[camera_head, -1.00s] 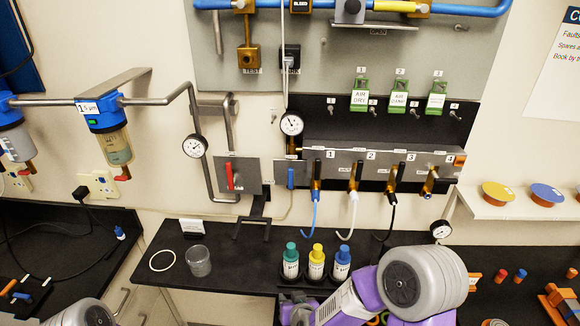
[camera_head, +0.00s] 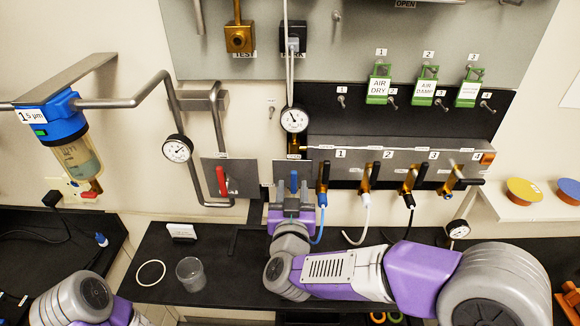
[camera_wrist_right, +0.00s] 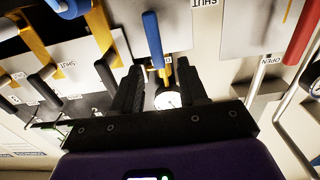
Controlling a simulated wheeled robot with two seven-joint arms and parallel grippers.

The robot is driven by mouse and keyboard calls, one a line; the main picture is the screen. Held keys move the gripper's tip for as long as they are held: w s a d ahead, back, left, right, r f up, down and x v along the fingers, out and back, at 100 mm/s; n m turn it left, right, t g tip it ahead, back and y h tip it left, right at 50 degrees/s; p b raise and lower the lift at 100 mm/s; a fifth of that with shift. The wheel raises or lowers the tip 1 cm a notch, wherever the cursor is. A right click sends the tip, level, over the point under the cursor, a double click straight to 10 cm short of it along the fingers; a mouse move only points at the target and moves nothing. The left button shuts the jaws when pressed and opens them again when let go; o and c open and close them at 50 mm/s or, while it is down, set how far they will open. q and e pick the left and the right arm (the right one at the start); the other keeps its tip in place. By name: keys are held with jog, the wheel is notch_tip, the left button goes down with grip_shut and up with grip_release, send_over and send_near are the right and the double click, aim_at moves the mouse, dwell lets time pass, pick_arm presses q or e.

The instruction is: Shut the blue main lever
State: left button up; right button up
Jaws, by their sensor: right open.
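The blue main lever (camera_head: 293,182) stands upright on a grey panel (camera_head: 312,170), right of the red lever (camera_head: 221,181). My right gripper (camera_head: 291,198) is just below and in front of the blue lever, jaws pointing at the panel. In the right wrist view the open fingers (camera_wrist_right: 160,78) point toward the blue lever (camera_wrist_right: 152,38), whose lower end lies in line with the gap between them. I cannot tell whether they touch it. The red lever also shows in the wrist view (camera_wrist_right: 303,30). My left gripper is out of view.
Several black-handled valves (camera_head: 367,178) on a manifold stand close right of the blue lever. A gauge (camera_head: 294,120) is above it. A clear cup (camera_head: 191,271) and a white ring (camera_head: 150,273) lie on the black bench below. Green tags (camera_head: 379,84) hang higher up.

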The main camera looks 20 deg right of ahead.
aim_at(294, 178)
jog(key=shift+w+d, duration=0.3)
jog(key=shift+w, duration=0.15)
jog(key=x, duration=0.4)
jog(key=shift+w+p, duration=0.25)
jog(key=shift+p, duration=0.05)
jog(key=shift+s+r, duration=0.1)
grip_shut()
